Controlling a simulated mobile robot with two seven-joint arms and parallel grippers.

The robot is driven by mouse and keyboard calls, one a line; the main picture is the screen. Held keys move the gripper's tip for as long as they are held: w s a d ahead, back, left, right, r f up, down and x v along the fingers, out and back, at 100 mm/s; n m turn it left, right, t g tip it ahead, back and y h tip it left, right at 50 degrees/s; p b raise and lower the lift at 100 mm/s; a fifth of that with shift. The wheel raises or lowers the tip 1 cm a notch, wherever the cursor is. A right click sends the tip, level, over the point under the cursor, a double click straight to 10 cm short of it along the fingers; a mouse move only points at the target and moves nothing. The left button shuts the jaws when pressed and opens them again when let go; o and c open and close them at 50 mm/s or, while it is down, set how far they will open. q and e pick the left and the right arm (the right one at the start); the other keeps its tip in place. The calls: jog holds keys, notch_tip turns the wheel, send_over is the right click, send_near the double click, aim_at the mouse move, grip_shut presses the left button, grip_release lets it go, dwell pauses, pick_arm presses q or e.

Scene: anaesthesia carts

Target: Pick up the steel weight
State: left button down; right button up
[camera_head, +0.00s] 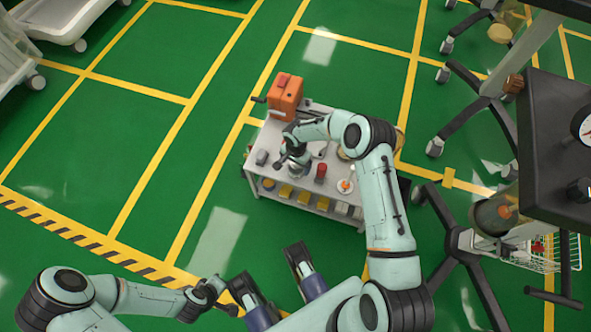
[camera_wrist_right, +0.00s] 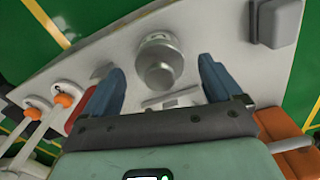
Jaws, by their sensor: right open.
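The steel weight (camera_wrist_right: 158,62) is a round grey metal piece with a smaller knob, standing on the light grey cart top (camera_wrist_right: 105,55) in the right wrist view. My right gripper (camera_wrist_right: 161,86) is open, with its blue fingers to either side of the view and the weight between and just beyond the tips. No contact shows. In the head view my right gripper (camera_head: 290,158) is over the cart top and mostly hides the weight. My left gripper (camera_head: 222,293) is low in the head view, away from the cart; its jaws are unclear.
An orange box (camera_head: 285,95) stands at the cart's back edge. A grey block (camera_head: 262,157), a red item (camera_head: 320,171) and an orange-topped item (camera_head: 345,185) are close to the right gripper. A dark stand (camera_head: 550,130) is at right. Green floor is open at left.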

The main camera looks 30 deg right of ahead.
notch_tip(320, 180, down, 2)
jog(key=shift+c, duration=0.2)
grip_shut()
jog(key=shift+w+r, duration=0.1)
jog(key=shift+r, duration=0.1)
